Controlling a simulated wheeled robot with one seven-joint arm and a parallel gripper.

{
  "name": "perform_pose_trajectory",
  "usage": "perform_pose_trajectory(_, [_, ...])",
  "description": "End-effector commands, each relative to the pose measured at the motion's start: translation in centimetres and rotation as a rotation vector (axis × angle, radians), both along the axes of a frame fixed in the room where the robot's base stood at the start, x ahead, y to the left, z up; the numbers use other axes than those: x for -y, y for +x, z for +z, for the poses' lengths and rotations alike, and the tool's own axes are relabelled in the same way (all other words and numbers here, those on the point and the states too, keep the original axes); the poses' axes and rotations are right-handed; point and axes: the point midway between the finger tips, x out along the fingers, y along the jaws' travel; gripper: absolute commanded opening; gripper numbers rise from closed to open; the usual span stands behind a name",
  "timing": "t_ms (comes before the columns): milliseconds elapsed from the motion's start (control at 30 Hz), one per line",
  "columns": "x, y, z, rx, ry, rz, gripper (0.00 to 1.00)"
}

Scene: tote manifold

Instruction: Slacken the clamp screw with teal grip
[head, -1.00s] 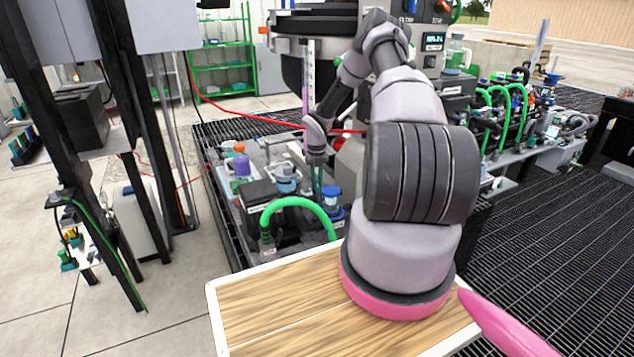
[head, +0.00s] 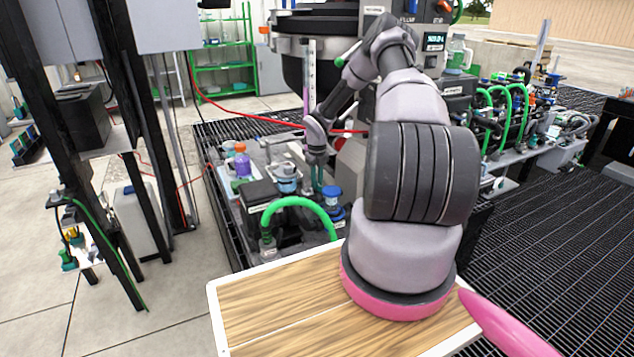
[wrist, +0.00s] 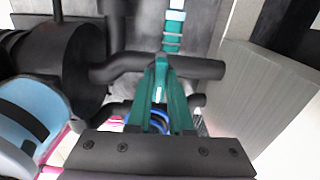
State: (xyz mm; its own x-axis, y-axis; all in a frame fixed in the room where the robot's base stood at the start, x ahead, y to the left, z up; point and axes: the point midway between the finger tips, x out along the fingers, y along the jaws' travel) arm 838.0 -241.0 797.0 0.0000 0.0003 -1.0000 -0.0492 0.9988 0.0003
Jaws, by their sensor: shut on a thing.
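My gripper (wrist: 161,62) has teal fingers, which are closed together in the middle of the wrist view. A dark bar (wrist: 205,68) runs crosswise at the fingertips. A teal piece with pale bands (wrist: 172,30), which looks like the clamp screw's grip, lies in line just beyond the tips. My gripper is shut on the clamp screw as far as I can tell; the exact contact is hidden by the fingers. In the head view my gripper (head: 318,186) points down among the bench fittings, and the screw cannot be made out there.
A dark round fitting (wrist: 62,68) is close on the left of the wrist view, and a grey block (wrist: 265,95) is on the right. In the head view, a green hose (head: 300,202), a blue-capped fitting (head: 331,193) and a purple bottle (head: 242,163) crowd the bench around my gripper.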

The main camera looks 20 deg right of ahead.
Motion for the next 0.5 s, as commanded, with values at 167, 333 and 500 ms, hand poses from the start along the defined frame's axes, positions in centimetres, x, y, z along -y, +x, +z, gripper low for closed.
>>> perform_pose_trajectory(167, [0.04,0.07,0.06,0.002,-0.001,0.001,0.49])
perform_pose_trajectory(333, [0.02,0.03,0.03,0.001,-0.001,0.001,0.49])
perform_pose_trajectory(500, [0.02,0.02,0.16,0.001,0.0,0.0,0.49])
